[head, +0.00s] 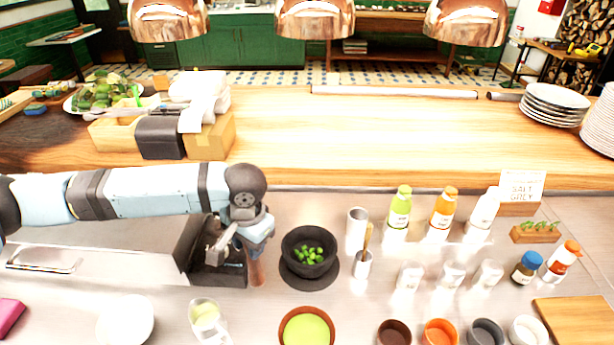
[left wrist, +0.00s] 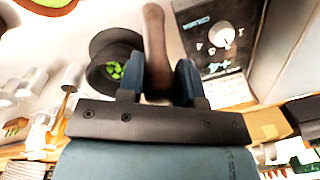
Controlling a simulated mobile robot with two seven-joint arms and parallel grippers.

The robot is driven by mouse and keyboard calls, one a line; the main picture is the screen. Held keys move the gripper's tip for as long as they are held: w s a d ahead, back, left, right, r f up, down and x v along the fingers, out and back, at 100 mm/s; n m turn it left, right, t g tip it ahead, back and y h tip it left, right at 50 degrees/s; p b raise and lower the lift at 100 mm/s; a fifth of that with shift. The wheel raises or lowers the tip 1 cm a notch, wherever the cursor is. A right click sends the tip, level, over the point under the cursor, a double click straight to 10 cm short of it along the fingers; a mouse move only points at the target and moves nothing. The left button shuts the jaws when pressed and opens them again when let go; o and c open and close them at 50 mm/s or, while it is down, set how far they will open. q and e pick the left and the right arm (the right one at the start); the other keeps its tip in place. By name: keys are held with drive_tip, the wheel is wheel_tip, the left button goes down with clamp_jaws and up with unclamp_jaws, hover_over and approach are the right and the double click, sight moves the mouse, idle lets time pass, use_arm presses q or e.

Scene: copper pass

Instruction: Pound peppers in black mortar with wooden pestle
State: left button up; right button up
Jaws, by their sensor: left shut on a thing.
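The black mortar (head: 288,270) stands on a dark round mat on the steel counter, with several green peppers (head: 309,255) inside. My left gripper (head: 253,238) is just left of the mortar, shut on the wooden pestle (head: 257,273), whose lower end points down. In the left wrist view the pestle (left wrist: 154,40) sits between the two fingers (left wrist: 157,80), and the mortar (left wrist: 100,78) with its peppers (left wrist: 115,70) is beside it. The pestle is outside the mortar. My right gripper is not in view.
A bowl of green sauce (head: 306,328) is in front. Bottles (head: 398,212) stand farther right.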

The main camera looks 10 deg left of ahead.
use_arm(q)
drive_tip(key=w+d+r+m+h+p, duration=0.1)
drive_tip(key=w+d+r+m+p, duration=0.35)
drive_tip(key=m, duration=0.75)
drive_tip(key=w+d+r+m+h+p, duration=0.15)
drive_tip(key=w+d+r+m, duration=0.45)
drive_tip(key=m, duration=0.6)
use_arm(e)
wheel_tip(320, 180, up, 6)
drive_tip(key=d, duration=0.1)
use_arm(q)
wheel_tip(320, 180, down, 10)
drive_tip(key=w+b, duration=0.1)
drive_tip(key=b, duration=0.6)
drive_tip(key=shift+w+a+r+t, duration=0.15)
drive_tip(key=shift+w+a+t, duration=0.05)
drive_tip(key=shift+a+t, duration=0.15)
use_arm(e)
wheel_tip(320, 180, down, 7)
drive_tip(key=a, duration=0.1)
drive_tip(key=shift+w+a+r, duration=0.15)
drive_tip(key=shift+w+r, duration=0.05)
use_arm(q)
drive_tip(key=shift+y, duration=0.25)
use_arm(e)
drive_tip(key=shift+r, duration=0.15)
use_arm(q)
drive_tip(key=shift+o, duration=0.3)
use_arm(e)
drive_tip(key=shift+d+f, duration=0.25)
